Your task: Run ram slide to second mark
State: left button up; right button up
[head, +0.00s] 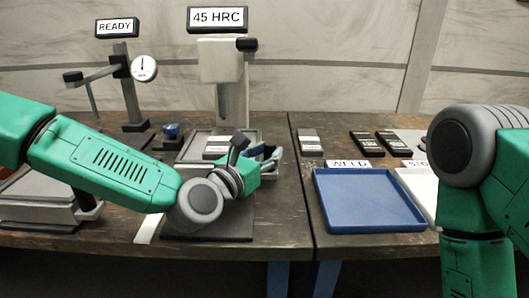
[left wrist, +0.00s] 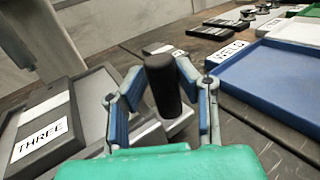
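The hardness tester (head: 222,62) stands at the back of the bench under a 45 HRC sign (head: 217,17). My left gripper (head: 270,154) is low in front of it. In the left wrist view a black cylindrical handle (left wrist: 163,85) stands between the two blue-padded fingers of my left gripper (left wrist: 162,72). The fingertips are close to its sides; I cannot tell whether they press on it. Grey metal shows just below the handle. The ram slide and its marks cannot be made out. My right arm (head: 480,190) is at the right, with its gripper out of frame.
A blue tray (head: 368,226) lies right of my left gripper. Dark blocks (head: 378,144) lie behind it. A block labelled THREE (left wrist: 42,131) is left of the handle in the left wrist view. A dial gauge stand (head: 128,85) with a READY sign is at back left.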

pick_arm(q)
jog(key=shift+d, duration=0.4)
grip_shut()
jog(key=shift+d, duration=0.25)
jog(key=shift+a, duration=0.2)
jog(key=shift+w+a, duration=0.15)
jog(key=w+b, duration=0.1)
jog(key=w, duration=0.3)
jog(key=shift+w+f+b, duration=0.1)
jog(key=shift+b, duration=0.2)
jog(key=shift+w, duration=0.2)
jog(key=shift+r, duration=0.2)
pick_arm(e)
jog(key=shift+d+f, duration=0.25)
jog(key=shift+f, duration=0.2)
jog(key=shift+d+f, duration=0.2)
jog(key=shift+f, duration=0.25)
